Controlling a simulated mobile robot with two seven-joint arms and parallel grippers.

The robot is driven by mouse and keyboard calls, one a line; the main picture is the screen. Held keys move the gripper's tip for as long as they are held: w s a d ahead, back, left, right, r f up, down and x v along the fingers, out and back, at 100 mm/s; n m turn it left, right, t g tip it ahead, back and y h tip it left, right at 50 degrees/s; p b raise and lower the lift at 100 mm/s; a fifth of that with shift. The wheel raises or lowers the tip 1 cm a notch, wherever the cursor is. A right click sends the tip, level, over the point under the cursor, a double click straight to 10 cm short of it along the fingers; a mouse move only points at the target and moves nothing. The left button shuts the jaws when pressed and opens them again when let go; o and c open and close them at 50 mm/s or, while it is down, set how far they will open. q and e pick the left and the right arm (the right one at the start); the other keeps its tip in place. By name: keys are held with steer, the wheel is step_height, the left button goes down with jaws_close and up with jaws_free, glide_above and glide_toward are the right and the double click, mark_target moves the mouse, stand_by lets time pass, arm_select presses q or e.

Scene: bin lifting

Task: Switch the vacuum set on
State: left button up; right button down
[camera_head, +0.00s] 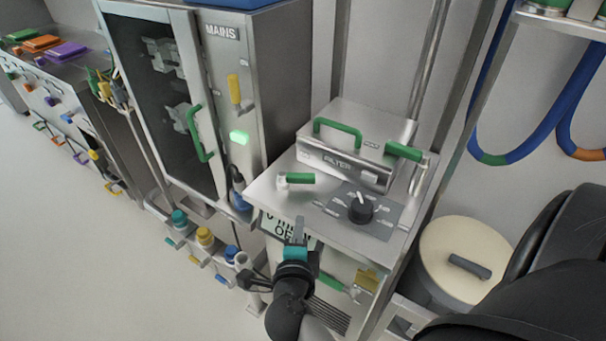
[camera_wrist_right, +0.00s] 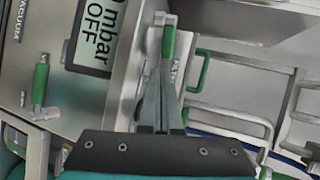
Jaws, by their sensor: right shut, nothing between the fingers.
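The vacuum set is a steel cabinet (camera_head: 268,192) with a black rotary knob (camera_head: 361,208) on a grey dial plate on top. Its front display (camera_head: 270,222) reads "mbar OFF"; it also shows in the right wrist view (camera_wrist_right: 92,38). A green-handled lever (camera_head: 332,281) is on the front, low and right of the display; it also shows in the wrist view (camera_wrist_right: 40,84). Another green lever (camera_head: 300,178) sits on the top at the left. My right gripper (camera_head: 298,226) is shut and empty in front of the display, partly covering it. My left gripper is out of view.
A steel filter box (camera_head: 342,165) with green handles stands behind the knob. A glass-doored cabinet (camera_head: 165,95) labelled "MAINS" stands to the left, its green light lit. A round lidded bin (camera_head: 462,248) is at the right. Open floor (camera_head: 90,250) lies to the left.

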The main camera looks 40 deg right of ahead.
steer(key=b, duration=0.2)
glide_toward(303, 182)
steer(key=x, duration=0.5)
steer(key=shift+w+d+f, duration=0.1)
steer(key=shift+f, duration=0.15)
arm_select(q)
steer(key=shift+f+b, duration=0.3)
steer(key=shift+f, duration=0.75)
arm_select(e)
steer(key=shift+w+d, duration=0.4)
steer(key=shift+w, duration=0.05)
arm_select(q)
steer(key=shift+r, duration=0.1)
arm_select(e)
steer(key=shift+a, duration=0.1)
